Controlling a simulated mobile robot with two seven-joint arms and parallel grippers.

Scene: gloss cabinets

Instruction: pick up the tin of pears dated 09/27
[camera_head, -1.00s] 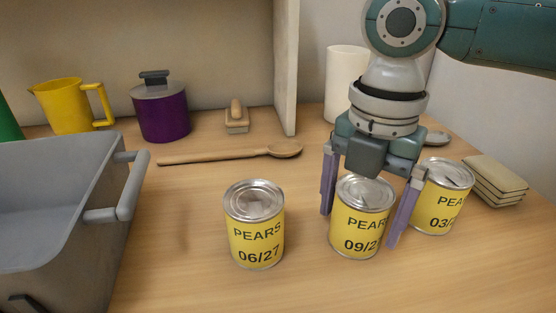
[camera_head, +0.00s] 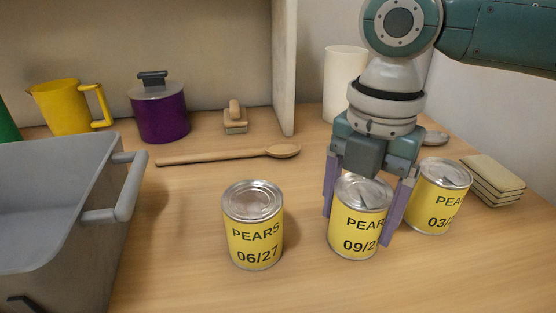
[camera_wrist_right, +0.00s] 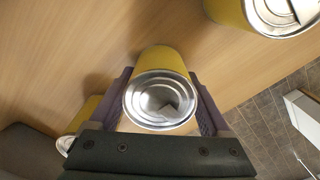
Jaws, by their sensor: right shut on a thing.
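The pears tin marked 09/2, its last digit hidden by a finger, (camera_head: 354,232) stands upright on the wooden counter, yellow with a silver lid. My right gripper (camera_head: 364,215) is shut on this tin, with one purple finger on each side; the wrist view also shows the tin (camera_wrist_right: 160,98) between the fingers. A pears tin dated 06/27 (camera_head: 254,238) stands to its left. Another pears tin, reading 03/ with the rest cut off from view, (camera_head: 437,205) stands close on the right. My left gripper is not in view.
A grey crate with a handle (camera_head: 60,215) stands at the left. A wooden spoon (camera_head: 225,156), purple pot (camera_head: 161,118), yellow jug (camera_head: 68,108) and brush (camera_head: 235,122) lie behind. Stacked coasters (camera_head: 494,178) sit at the right. The front counter is clear.

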